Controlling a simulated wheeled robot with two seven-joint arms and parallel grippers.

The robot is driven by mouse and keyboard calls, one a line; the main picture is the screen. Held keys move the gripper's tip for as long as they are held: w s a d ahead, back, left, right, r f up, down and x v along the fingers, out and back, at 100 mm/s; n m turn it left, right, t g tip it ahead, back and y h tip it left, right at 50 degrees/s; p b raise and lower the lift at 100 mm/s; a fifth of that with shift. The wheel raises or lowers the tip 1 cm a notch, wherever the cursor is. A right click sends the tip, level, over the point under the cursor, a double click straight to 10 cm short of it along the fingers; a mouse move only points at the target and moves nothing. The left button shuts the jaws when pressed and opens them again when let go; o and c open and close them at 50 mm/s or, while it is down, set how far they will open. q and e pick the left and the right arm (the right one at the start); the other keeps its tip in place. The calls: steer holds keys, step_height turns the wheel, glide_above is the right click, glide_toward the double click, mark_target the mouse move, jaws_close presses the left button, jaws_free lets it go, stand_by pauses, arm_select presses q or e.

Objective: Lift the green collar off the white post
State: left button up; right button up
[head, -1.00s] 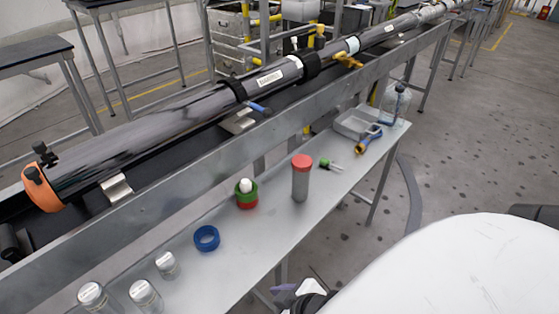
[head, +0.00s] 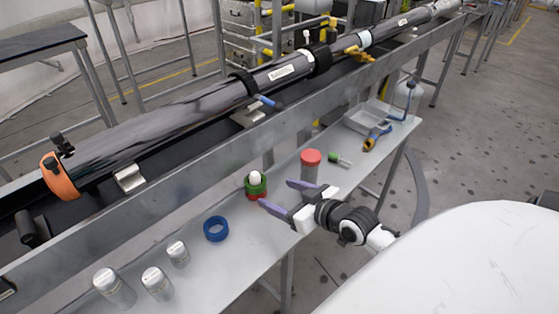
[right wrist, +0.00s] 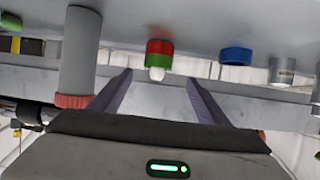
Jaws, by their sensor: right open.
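The green collar (head: 256,187) sits around the white post (head: 256,177), whose rounded top shows above it. A red collar (head: 252,197) is under the green one. In the right wrist view, seen upside down, the green collar (right wrist: 159,62), red collar (right wrist: 160,46) and white post tip (right wrist: 157,74) line up between my fingers. My right gripper (head: 278,196) is open and empty, just to the right of the collars in the head view, apart from them. My left gripper is not in view.
A blue ring (head: 216,229) lies left of the post on the grey bench (head: 235,262). Several silver-capped jars (head: 152,281) stand at the left. A tray (head: 362,120) is at the far end.

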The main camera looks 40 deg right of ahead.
mark_target(259, 183)
steer(key=shift+w+d+r, duration=0.1)
steer(key=shift+w+d, duration=0.1)
steer(key=shift+w, duration=0.2)
steer(key=b+x, duration=0.1)
steer(key=x, duration=0.8)
steer(key=shift+w+a, duration=0.1)
steer(key=shift+w, duration=0.2)
steer(key=c, duration=1.2)
steer(key=shift+r+p, duration=2.75)
steer(key=shift+r, duration=0.75)
